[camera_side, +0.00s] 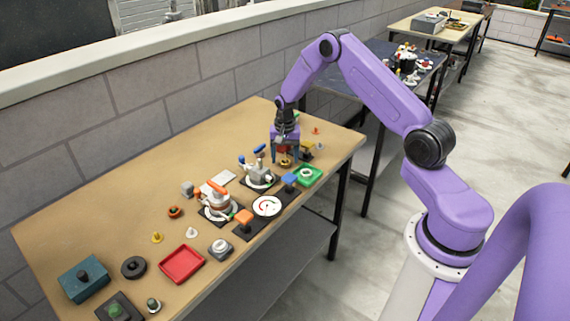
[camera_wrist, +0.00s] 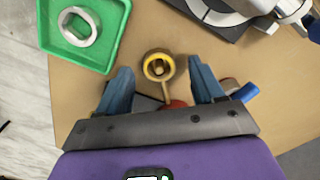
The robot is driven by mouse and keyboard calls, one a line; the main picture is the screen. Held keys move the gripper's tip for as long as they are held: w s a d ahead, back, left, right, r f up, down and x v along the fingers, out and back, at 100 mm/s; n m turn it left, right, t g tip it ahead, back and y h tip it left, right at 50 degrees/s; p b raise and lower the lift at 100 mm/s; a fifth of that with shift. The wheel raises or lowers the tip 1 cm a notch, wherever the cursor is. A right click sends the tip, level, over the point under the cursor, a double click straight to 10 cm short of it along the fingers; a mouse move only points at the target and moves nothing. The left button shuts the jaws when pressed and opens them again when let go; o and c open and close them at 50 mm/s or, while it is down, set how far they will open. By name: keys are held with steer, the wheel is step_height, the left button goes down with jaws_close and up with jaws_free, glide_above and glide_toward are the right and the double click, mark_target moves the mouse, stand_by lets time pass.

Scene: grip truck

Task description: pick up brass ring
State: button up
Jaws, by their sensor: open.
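The brass ring (camera_wrist: 147,67) shows in the wrist view as a round yellow-brown piece with a dark middle and a short stem towards my gripper. It lies between and slightly ahead of the blue fingertips of my gripper (camera_wrist: 159,74), with a gap on both sides. In the side view, a small brass piece (camera_side: 285,162) sits on the table under my gripper (camera_side: 285,155), which points down at the table's far right part. My gripper is open and holds nothing. A red thing (camera_wrist: 176,104) behind the ring is partly hidden by my gripper.
A green tray (camera_side: 317,171) with a pale ring in it stands close by; it also shows in the wrist view (camera_wrist: 113,50). Blue (camera_side: 290,179) and yellow-topped (camera_side: 307,145) pieces are near. A machine on a dark base (camera_side: 260,176) stands left of my gripper.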

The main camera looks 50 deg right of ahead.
steer(key=shift+f, duration=0.45)
steer(key=c, duration=1.2)
steer(key=shift+r, duration=0.1)
steer(key=shift+c, duration=0.2)
